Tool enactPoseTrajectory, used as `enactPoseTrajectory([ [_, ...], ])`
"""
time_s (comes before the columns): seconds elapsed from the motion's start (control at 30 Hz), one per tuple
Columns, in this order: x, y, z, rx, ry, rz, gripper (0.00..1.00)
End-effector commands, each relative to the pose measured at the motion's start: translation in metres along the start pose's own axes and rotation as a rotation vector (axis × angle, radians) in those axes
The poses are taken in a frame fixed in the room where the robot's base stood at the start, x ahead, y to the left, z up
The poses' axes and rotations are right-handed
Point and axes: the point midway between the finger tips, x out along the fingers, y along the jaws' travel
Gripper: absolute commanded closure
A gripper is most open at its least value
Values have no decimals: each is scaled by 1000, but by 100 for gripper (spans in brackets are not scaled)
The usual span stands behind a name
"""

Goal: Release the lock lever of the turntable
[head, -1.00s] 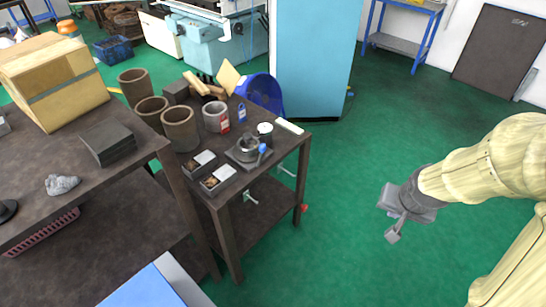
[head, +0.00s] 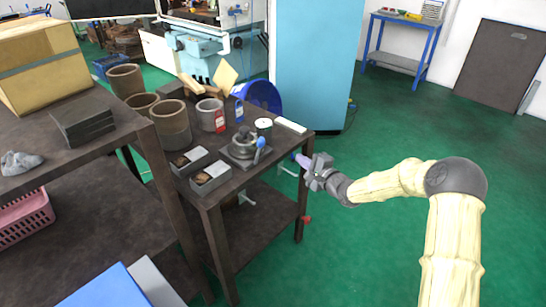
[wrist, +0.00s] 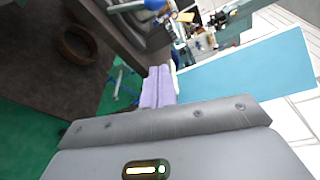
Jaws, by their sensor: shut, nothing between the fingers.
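The turntable (head: 243,151) is a small grey round chuck on a square base, near the front right of the dark brown table. Its lock lever has a blue handle (head: 260,143) standing up on the chuck's right side. My gripper (head: 299,158) is just off the table's right edge, to the right of the lever and apart from it. Its light purple fingers (wrist: 158,87) are shut together with nothing between them. A blue piece (wrist: 132,5) is cut off at the top of the wrist view; I cannot tell if it is the lever.
Two grey boxes (head: 210,178) stand left of the turntable. Brown cylinders (head: 172,125), a red-labelled can (head: 211,115), a blue bottle (head: 239,111) and a white-topped cup (head: 264,127) stand behind. A white bar (head: 290,125) lies at the right edge. The green floor right of the table is open.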

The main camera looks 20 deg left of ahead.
Motion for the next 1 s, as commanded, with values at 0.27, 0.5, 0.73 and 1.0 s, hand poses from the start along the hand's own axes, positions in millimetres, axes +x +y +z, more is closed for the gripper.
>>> enactPoseTrajectory([
  [0.27, 4, 1, 0, 45, -21, -31, 100],
  [0.5, 8, 1, 0, 43, -20, -30, 100],
  [0.73, 33, 1, 2, 42, -20, -30, 100],
  [1.0, 69, 0, 2, 41, -20, -30, 100],
])
